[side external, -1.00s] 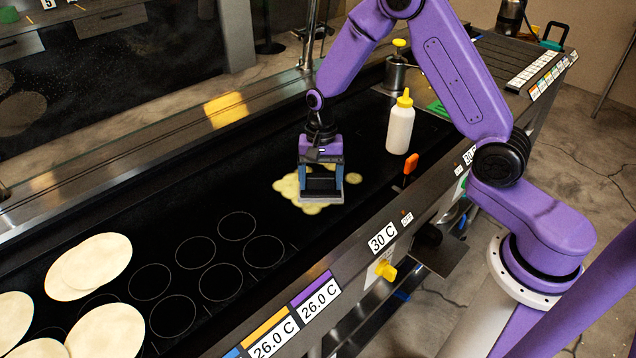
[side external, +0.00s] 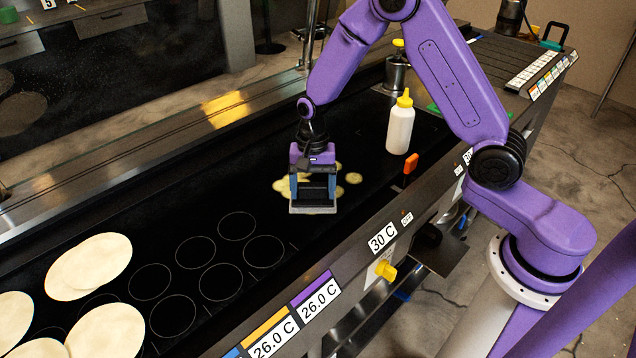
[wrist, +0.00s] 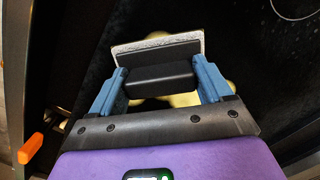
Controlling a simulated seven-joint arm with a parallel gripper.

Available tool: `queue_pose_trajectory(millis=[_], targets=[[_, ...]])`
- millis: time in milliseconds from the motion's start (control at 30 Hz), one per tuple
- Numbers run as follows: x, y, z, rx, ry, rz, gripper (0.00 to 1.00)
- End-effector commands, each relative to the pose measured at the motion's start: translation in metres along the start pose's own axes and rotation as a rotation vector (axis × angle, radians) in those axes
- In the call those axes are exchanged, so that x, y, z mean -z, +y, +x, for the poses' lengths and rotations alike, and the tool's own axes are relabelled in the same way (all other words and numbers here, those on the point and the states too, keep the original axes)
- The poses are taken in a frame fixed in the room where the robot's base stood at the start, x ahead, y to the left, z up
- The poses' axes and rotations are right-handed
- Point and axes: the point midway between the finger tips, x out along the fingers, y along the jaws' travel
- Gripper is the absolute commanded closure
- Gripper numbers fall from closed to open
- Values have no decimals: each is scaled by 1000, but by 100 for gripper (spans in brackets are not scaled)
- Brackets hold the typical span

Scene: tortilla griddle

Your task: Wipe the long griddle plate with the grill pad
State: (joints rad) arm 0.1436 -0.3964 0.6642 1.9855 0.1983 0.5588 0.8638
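My gripper (side external: 313,190) is shut on the grill pad, its blue fingers on either side of the black handle. The grill pad (side external: 313,210) has a grey base and is down at the black long griddle plate (side external: 215,178), seemingly touching it. In the wrist view the pad's pale edge (wrist: 158,43) shows beyond the handle (wrist: 160,78) between the fingers. Pale yellow residue (side external: 280,185) lies on the plate behind and beside the pad, with separate spots to its right. Part of the residue is hidden by the gripper and pad.
A white squeeze bottle (side external: 400,127) with a yellow cap stands right of the residue. An orange-handled tool (side external: 411,164) is near the front edge. Several tortillas (side external: 103,262) lie at the left end, near printed circles (side external: 237,226). The plate between them and the pad is clear.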

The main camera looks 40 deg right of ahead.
Motion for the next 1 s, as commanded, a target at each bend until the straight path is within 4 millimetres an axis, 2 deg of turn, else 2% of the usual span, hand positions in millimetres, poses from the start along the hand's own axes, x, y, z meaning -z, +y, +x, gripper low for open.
queue_pose_trajectory(millis=[33,333,1000], targets=[[1,5,3,-10,-4,4,11],[2,6,3,-12,-5,6,11],[1,3,-6,-6,-2,4,11]])
